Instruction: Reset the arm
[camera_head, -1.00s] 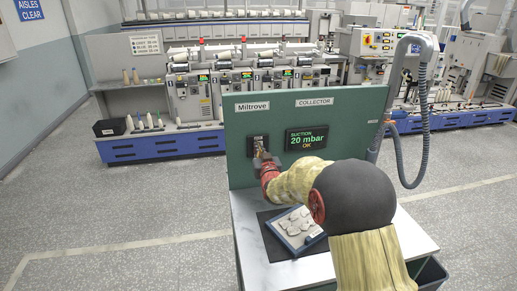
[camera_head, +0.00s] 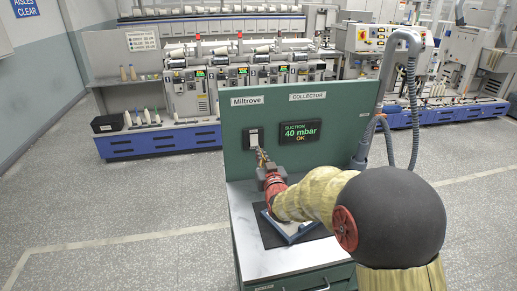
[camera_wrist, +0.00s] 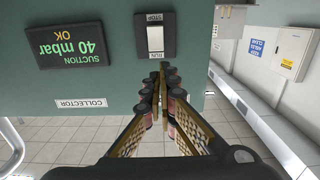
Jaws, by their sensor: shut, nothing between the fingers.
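My gripper (camera_head: 261,156) is shut and empty in front of the green collector panel (camera_head: 240,100), just below a rocker switch (camera_head: 254,138). In the wrist view the shut fingertips (camera_wrist: 163,72) point toward the switch (camera_wrist: 155,38). Its white face is clear of the fingers there, with a label at each end, one reading STOP. The wrist picture is upside down. I cannot tell the exact gap between fingertips and panel.
A blue-edged tray (camera_head: 292,232) on a dark mat lies on the bench (camera_head: 250,258), partly hidden under my arm. A grey hose (camera_head: 413,110) hangs at the panel's right. Winding machines (camera_head: 240,80) stand behind. Floor is open at left.

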